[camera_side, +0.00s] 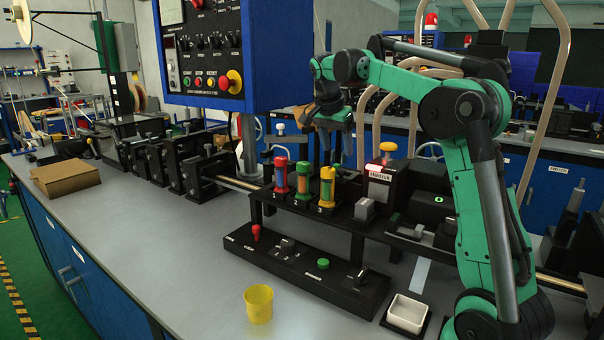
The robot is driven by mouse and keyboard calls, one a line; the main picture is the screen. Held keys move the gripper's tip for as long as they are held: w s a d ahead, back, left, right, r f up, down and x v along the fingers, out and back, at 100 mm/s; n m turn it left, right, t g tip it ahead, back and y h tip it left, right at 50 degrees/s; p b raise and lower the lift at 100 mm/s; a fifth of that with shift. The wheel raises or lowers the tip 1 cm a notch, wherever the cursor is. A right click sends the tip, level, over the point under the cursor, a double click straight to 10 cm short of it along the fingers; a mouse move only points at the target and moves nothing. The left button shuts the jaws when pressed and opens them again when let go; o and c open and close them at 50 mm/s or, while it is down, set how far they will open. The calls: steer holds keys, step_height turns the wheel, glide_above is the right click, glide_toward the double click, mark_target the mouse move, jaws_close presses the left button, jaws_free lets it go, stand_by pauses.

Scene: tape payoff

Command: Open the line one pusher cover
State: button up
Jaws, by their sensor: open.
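My gripper (336,138) hangs from my green arm above and behind the black rack (262,196) at the centre. Its jaws are open, small and dark against the machinery, and I see nothing held between them. The labelled black unit (388,186) stands right of the cylinders and my gripper.
A black control strip (300,266) with knobs and buttons lies before the rack. A yellow cup (258,304) and a white tray (407,313) stand in front. A blue control cabinet (277,50) hangs left of my gripper. The grey bench (150,240) is clear at the front left.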

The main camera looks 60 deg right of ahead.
mark_target(344, 170)
steer(key=d+m+y, duration=0.1)
steer(key=d+m, duration=0.1)
steer(key=m, duration=0.1)
steer(key=shift+w+r+m+y, duration=0.2)
steer(key=shift+w+m+y, duration=0.1)
steer(key=shift+y, duration=0.1)
steer(key=shift+s+d+m+y, duration=0.1)
steer(key=shift+d+m+y, duration=0.1)
steer(key=shift+m+y, duration=0.5)
steer(key=m, duration=0.2)
steer(key=m+y, duration=0.1)
steer(key=shift+s+d+f, duration=0.1)
steer(key=shift+s+f, duration=0.15)
steer(key=shift+s, duration=0.1)
steer(key=shift+w+d+f, duration=0.1)
steer(key=shift+w+f, duration=0.05)
steer(key=shift+f, duration=2.65)
jaws_close()
